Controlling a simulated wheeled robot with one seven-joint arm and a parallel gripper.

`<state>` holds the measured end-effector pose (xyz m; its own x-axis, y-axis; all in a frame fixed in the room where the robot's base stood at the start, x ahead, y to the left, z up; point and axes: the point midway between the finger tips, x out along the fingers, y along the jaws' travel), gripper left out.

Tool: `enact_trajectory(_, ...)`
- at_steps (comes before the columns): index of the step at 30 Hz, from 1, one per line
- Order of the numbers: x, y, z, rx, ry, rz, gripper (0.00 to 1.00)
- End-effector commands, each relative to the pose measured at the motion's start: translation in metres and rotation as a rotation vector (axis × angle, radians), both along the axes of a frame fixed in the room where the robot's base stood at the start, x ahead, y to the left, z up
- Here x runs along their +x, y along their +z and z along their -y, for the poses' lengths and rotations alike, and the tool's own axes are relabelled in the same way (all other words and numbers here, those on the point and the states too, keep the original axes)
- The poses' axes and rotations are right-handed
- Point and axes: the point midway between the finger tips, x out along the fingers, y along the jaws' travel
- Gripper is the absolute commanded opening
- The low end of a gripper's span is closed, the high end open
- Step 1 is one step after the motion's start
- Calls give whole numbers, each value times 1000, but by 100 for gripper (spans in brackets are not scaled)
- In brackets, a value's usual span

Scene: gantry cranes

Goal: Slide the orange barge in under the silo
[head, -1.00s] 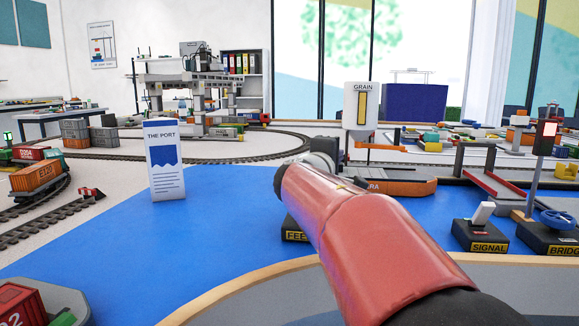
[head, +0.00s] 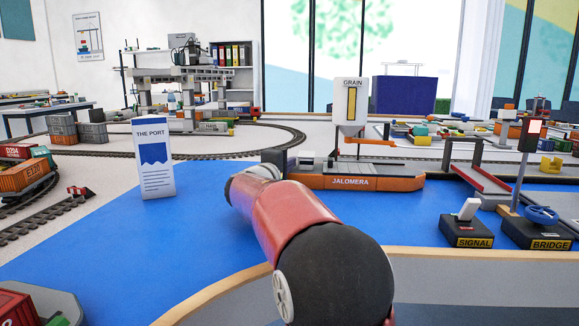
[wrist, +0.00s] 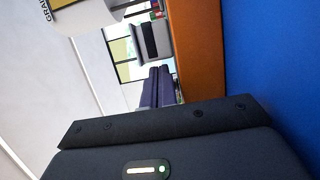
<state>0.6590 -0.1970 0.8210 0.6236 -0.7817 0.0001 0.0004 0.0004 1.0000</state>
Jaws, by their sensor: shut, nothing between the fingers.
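The orange barge (head: 385,184), lettered JALOMERA, lies on the blue water with its dark deck parts toward the left. The white silo (head: 361,95), marked GRAIN, stands behind and above it in the head view. Whether its spout is over the hold is hard to tell. My gripper's fingers (wrist: 160,86) are shut and empty in the wrist view, beside the barge's orange side (wrist: 198,45); contact cannot be told. The silo's edge (wrist: 85,14) shows at upper left there. In the head view my arm reaches the barge's left end, and the fingertips are not clear.
A port sign (head: 154,160) stands on the left. The signal box (head: 467,230), the bridge box (head: 538,232) and a red-lit signal post (head: 527,140) are on the right. A red-edged ramp (head: 476,178) lies beyond the barge's right end. Open blue water (head: 130,245) lies at front left.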

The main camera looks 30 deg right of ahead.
Motion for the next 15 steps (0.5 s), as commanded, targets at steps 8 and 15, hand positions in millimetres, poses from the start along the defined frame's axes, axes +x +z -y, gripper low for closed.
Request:
enact_trajectory(8,-3,1,1,1,1,1,0)
enact_trajectory(15,-7,-2,2,0,0,2,0)
